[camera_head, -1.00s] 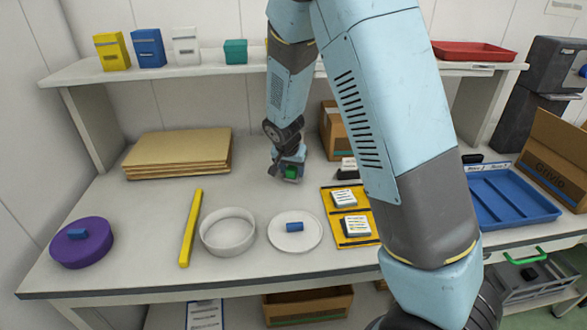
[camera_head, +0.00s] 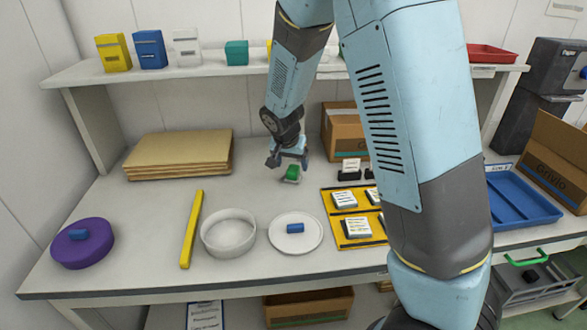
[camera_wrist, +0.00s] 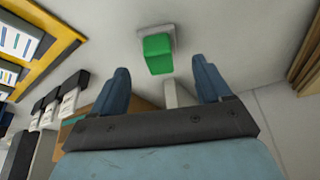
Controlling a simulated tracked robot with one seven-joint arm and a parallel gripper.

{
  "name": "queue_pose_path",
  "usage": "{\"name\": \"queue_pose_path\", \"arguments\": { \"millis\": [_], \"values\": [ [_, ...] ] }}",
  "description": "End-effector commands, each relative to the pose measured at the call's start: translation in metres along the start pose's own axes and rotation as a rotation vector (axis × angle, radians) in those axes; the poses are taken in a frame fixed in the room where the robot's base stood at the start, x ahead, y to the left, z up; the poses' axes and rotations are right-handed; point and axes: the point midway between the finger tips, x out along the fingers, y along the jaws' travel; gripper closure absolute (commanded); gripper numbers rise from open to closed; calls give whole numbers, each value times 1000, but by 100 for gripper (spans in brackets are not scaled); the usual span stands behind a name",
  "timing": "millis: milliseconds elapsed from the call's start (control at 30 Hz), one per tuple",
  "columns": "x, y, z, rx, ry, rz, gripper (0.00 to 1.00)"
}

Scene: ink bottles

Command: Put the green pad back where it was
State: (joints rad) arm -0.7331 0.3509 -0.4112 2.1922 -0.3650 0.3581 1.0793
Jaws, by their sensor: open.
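The green pad (camera_head: 292,172) is a small green block on a small pale square base, on the white table behind the white plate. It also shows in the wrist view (camera_wrist: 157,55), at the top middle, on its grey-white square. My gripper (camera_head: 288,160) is open and empty, just behind and above the pad. In the wrist view my two blue fingers (camera_wrist: 160,72) stand wide apart, with the pad beyond their tips and clear of both.
A white plate (camera_head: 312,241) with a blue block, a white round dish (camera_head: 229,245) and a yellow bar (camera_head: 192,228) stand in front. A yellow tray (camera_head: 326,208) with labelled blocks lies to the right. A cardboard box (camera_head: 342,145) stands behind. Bare table lies left of the pad.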

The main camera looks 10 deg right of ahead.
Motion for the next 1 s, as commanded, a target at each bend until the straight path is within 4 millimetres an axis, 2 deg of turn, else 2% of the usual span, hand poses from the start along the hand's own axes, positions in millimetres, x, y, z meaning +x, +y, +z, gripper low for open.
{"name": "queue_pose_path", "arguments": {
  "millis": [200, 400, 600, 767, 867, 1000],
  "values": [
    [-37, -1, 0, -1, 2, -3, 23],
    [-63, 0, 0, 1, 1, -2, 23],
    [-75, 0, 0, 1, 0, -1, 23],
    [-78, 2, 0, 1, -1, -1, 23],
    [-84, 10, -3, 1, -6, -6, 23],
    [-108, 37, -8, -6, -23, -31, 23]
  ]
}}
